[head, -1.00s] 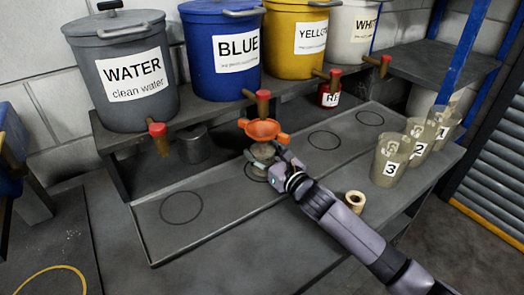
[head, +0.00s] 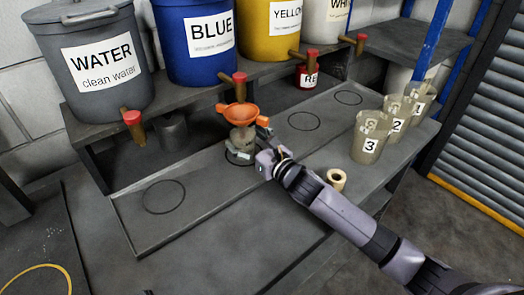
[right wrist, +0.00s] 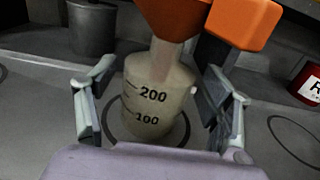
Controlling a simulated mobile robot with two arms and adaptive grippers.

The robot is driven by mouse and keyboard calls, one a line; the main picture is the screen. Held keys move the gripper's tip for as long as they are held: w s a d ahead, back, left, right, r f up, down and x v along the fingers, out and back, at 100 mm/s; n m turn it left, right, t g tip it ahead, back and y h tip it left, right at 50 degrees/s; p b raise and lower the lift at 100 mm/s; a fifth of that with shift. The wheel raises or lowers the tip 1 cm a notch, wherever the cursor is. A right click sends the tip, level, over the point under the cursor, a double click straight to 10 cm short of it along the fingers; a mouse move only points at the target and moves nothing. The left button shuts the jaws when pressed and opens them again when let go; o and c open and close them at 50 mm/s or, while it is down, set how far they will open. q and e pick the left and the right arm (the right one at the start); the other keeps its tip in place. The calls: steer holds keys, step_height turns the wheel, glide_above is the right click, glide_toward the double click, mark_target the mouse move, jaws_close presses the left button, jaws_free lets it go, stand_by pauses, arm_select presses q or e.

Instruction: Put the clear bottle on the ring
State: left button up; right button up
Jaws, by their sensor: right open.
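The clear bottle (head: 243,138) stands upright on the grey tray under the blue drum's tap, with an orange funnel (head: 239,114) in its mouth. In the right wrist view the bottle (right wrist: 158,100) shows 200 and 100 marks and looks empty of paint. My left gripper is not in view.
Empty rings (head: 164,197) lie to the left and right on the tray. Labelled drums (head: 196,45) with taps stand on the shelf behind. Numbered cups (head: 369,137) and a tan roll (head: 337,179) stand at right. A red can (head: 306,75) is behind.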

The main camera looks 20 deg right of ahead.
steer(key=b+v, duration=0.1)
steer(key=v, duration=0.9)
